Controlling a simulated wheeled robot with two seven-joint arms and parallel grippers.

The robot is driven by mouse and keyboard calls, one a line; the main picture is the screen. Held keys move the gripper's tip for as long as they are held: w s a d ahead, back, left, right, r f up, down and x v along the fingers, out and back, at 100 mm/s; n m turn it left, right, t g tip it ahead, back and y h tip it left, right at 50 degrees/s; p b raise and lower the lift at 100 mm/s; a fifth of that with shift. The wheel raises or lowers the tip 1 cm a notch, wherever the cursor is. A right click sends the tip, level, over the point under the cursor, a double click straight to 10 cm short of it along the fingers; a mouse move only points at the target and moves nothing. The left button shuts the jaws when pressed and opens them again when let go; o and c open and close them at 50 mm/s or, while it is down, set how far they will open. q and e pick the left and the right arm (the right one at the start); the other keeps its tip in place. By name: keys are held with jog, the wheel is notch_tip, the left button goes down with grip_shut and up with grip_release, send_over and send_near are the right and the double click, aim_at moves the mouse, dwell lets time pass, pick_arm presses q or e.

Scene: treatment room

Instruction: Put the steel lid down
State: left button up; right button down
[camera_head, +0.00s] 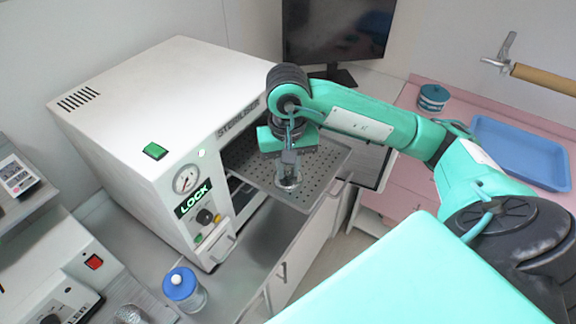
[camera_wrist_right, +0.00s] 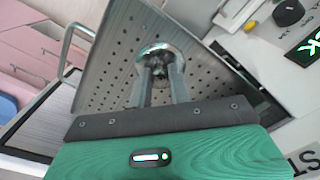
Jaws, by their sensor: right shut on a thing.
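The steel lid (camera_head: 289,181) is a small shiny round disc at the tips of my right gripper (camera_head: 289,160). In the right wrist view the lid (camera_wrist_right: 153,49) shows between and beyond the two fingers (camera_wrist_right: 158,80), which are shut on its middle part. The lid is over the perforated metal tray (camera_head: 318,172), which sticks out of the open white sterilizer (camera_head: 130,120). I cannot tell whether the lid touches the tray. The tray's holes also show around the lid in the right wrist view (camera_wrist_right: 105,75). My left gripper is not in view.
A jar with a blue lid (camera_head: 183,287) stands on the counter in front of the sterilizer. A pink cabinet (camera_head: 455,125) at right carries a blue tray (camera_head: 520,150) and a teal tin (camera_head: 432,97). A monitor (camera_head: 338,35) stands behind. The perforated tray looks otherwise empty.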

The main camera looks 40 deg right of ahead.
jog(key=shift+f, duration=0.35)
jog(key=shift+f, duration=0.15)
jog(key=c, duration=1.3)
grip_release()
